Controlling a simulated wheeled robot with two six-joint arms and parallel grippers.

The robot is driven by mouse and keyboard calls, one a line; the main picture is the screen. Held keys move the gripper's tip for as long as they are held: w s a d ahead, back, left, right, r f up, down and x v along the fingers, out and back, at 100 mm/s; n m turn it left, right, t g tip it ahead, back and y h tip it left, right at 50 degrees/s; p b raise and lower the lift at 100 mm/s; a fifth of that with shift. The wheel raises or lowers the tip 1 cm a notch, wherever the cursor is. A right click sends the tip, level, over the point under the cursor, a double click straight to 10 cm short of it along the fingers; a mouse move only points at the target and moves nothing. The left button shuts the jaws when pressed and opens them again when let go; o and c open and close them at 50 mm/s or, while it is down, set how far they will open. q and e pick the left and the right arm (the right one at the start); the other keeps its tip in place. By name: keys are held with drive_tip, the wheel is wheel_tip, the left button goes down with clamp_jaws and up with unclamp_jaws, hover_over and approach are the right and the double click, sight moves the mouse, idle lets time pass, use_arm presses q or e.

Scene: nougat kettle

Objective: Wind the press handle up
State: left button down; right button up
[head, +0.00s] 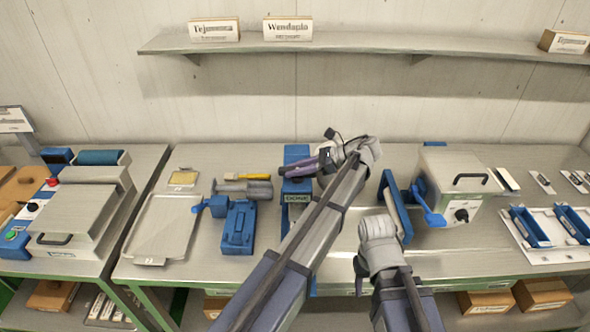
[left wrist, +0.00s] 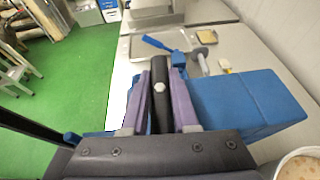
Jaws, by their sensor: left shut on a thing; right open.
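The blue press (head: 297,156) stands mid-bench, with a DONE label (head: 297,198) on its front. My left gripper (head: 324,163) reaches in from the right at the press's top. In the left wrist view its purple fingers (left wrist: 162,108) are shut on a black handle (left wrist: 163,113) with a pale bolt head. The handle lies between the two fingers, beside a large blue block (left wrist: 245,103) that looks like the press body. In the head view my arm and gripper hide much of the handle. My right arm ends low at right centre; its fingers do not show.
Left of the press are a blue clamp-like device (head: 238,228), a grey tray (head: 162,232) and a yellow-handled tool (head: 247,176). To the right stands a grey box (head: 462,190) with a blue lever (head: 428,205). A shelf (head: 350,43) runs above the bench.

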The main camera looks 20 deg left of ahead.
idle(0.4)
use_arm(q)
drive_tip(key=c, duration=0.7)
unclamp_jaws()
drive_tip(key=shift+d+r, duration=0.1)
